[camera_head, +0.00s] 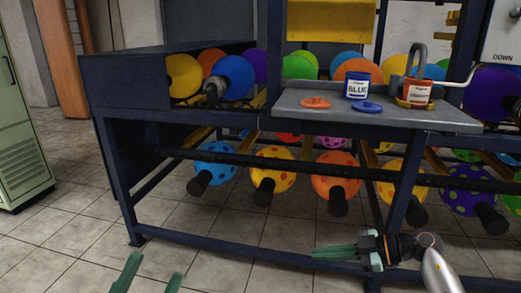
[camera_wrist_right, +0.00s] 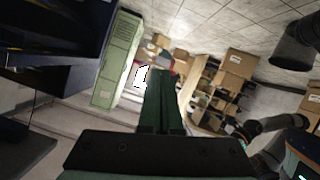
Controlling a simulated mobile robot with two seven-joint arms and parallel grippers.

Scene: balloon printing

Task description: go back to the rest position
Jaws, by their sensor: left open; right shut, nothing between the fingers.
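My left gripper (camera_head: 151,272) shows at the bottom left of the head view as two green fingers standing apart, with nothing between them. My right gripper (camera_head: 318,252) is at the lower right of the head view, its green fingers pointing left, low in front of the machine. In the right wrist view the right gripper's fingers (camera_wrist_right: 161,88) lie together and hold nothing. Both grippers are apart from the machine's shelf and the balloons.
A blue-framed machine (camera_head: 130,85) carries several balloons in two rows. Its grey shelf (camera_head: 300,107) holds a blue paint can (camera_head: 357,86), a red-labelled can (camera_head: 417,92), an orange lid (camera_head: 316,102) and a blue lid (camera_head: 367,107). A green cabinet (camera_head: 22,130) stands left. Tiled floor between is clear.

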